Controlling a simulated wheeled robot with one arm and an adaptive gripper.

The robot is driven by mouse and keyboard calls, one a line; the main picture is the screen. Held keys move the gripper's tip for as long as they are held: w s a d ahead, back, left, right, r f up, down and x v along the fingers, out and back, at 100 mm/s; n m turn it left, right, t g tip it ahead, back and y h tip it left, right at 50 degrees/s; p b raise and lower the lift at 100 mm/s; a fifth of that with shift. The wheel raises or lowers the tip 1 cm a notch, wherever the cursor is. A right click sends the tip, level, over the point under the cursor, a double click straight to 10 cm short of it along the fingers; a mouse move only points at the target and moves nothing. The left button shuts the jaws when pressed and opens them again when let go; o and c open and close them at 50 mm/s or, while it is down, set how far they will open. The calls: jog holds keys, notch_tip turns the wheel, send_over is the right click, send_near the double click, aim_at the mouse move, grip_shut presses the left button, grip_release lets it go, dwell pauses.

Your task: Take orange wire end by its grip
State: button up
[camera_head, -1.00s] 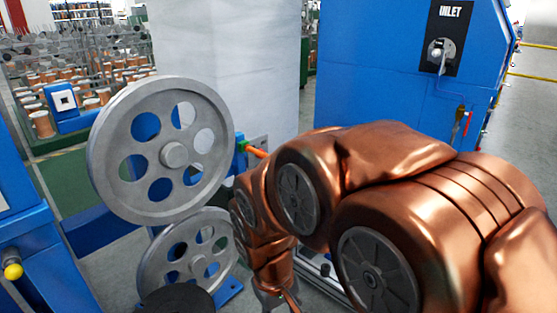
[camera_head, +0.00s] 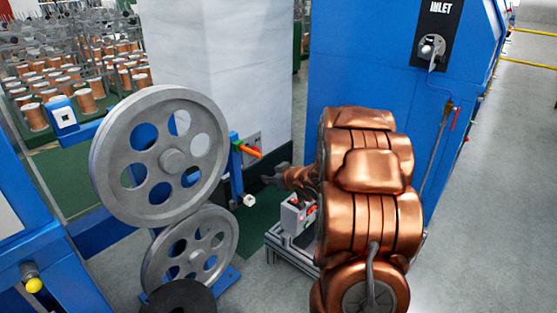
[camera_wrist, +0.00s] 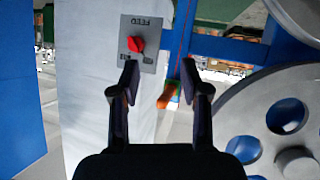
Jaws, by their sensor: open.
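The orange wire end (camera_head: 250,152) sticks out beside the upper pulley, next to a green part on a blue post. In the wrist view the orange grip (camera_wrist: 168,95) shows between my fingers, nearer the right one, and beyond them. My gripper (camera_head: 270,176) is open and empty, just below and right of the orange end in the head view. In the wrist view both fingers of my gripper (camera_wrist: 160,80) stand apart with nothing between them that I can see touching. The gap in depth to the grip is hard to tell.
A large grey upper pulley (camera_head: 135,185) and a lower pulley (camera_head: 158,262) stand left of the gripper. A white pillar (camera_head: 215,75) is behind, with a FEED panel and red knob (camera_wrist: 136,43). A blue INLET cabinet (camera_head: 365,70) stands right. A low metal frame (camera_head: 283,243) is below.

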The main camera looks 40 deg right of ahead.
aim_at(261, 157)
jog(key=shift+w+a+r+n+t+y+p, duration=0.1)
jog(key=shift+w+r+n+t+y+p, duration=0.15)
jog(key=shift+w+r+t+y, duration=0.4)
jog(key=shift+w+d+r+n+t+y+p, duration=0.15)
jog(key=shift+w+r+t+y+p, duration=0.15)
jog(key=shift+r+t+y, duration=0.6)
jog(key=shift+w+a+r+n+t+y+p, duration=0.25)
jog(key=shift+w+r+t+y, duration=0.2)
jog(key=shift+r+t+y, duration=0.3)
jog(key=shift+p+x, duration=0.55)
jog(key=shift+x, duration=0.6)
jog(key=shift+p+x, duration=0.3)
jog(key=shift+x, duration=0.75)
jog(key=shift+d, duration=0.1)
grip_shut()
